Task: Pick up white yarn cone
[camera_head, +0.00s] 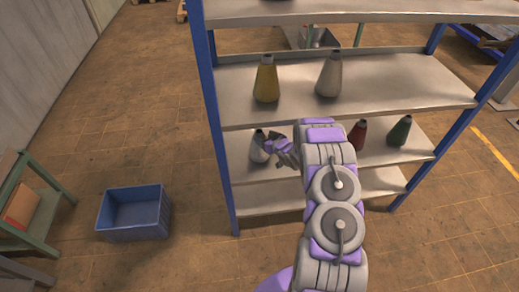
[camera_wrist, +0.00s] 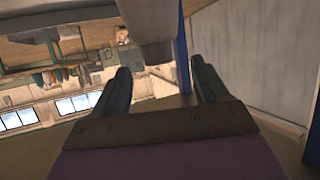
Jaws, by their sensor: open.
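A white-grey yarn cone (camera_head: 258,149) with a dark tip stands on the lower shelf near its left end, partly hidden by my gripper. Another pale grey cone (camera_head: 329,77) stands on the shelf above. My gripper (camera_head: 271,142) is just right of the lower cone; whether it touches the cone I cannot tell. In the wrist view my gripper (camera_wrist: 162,82) has its two fingers wide apart, with nothing clearly held.
A metal shelf rack (camera_head: 418,92) with blue posts surrounds the cones. A yellow cone (camera_head: 266,80) stands on the upper shelf. Red (camera_head: 358,134) and green (camera_head: 400,131) cones stand on the lower one. A blue crate (camera_head: 134,213) sits on the floor at left, with clear floor around it.

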